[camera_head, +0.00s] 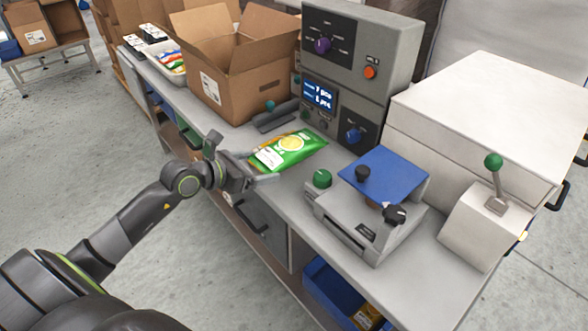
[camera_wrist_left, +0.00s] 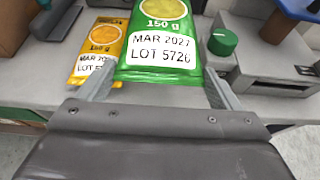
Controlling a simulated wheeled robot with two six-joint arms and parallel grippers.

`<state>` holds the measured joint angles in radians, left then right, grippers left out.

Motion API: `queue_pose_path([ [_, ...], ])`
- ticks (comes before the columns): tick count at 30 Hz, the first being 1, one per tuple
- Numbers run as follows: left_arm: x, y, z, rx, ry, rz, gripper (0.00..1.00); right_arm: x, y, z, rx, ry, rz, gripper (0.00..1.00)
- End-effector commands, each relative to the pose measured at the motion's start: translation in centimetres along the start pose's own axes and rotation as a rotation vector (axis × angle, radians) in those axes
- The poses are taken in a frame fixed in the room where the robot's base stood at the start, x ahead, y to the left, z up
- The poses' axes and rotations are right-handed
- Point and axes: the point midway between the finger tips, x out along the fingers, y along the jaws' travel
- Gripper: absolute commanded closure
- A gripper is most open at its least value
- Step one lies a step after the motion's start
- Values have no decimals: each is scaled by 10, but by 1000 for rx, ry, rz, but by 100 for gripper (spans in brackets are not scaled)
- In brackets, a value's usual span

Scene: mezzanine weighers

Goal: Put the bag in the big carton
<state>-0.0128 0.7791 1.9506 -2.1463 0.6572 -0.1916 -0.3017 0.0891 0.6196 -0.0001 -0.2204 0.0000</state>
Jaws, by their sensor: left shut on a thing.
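My left gripper (camera_head: 264,167) is shut on a green bag (camera_head: 293,149) with a yellow citrus picture, one finger on each side of its near end. In the left wrist view the green bag (camera_wrist_left: 160,62) shows a white date and lot label. The bag is over the bench; the gap beneath it is hard to judge. A smaller yellow bag (camera_wrist_left: 98,48) lies beside and partly behind it. The big carton (camera_head: 218,98) is brown, with its flaps open, and stands on the bench beyond the bag. Its inside bottom is hidden. My right gripper is not in view.
A grey control cabinet (camera_head: 345,95) stands behind the bag. A weigher with a blue plate (camera_head: 384,172) and a green knob (camera_head: 322,178) are to its right. A white tray (camera_head: 172,76) of packets sits left of the carton. A blue bin (camera_head: 330,292) is below the bench.

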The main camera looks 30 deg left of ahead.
Motion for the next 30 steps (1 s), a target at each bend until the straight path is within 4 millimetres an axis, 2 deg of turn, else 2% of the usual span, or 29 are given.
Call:
queue_pose_path([
  [3, 10, -1, -24, -7, 1, -1, 40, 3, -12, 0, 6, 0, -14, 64],
  [6, 15, -1, -37, -4, -1, -1, 40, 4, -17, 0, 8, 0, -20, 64],
  [10, 19, -1, -47, -3, 0, -2, 40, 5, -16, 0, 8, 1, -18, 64],
  [16, 30, -1, -73, -3, 0, -2, 40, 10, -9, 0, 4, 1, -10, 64],
  [29, 33, -1, -80, 1, 0, -2, 40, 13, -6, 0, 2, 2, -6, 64],
  [30, 33, -1, -80, 0, 1, -2, 12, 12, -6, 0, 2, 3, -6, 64],
])
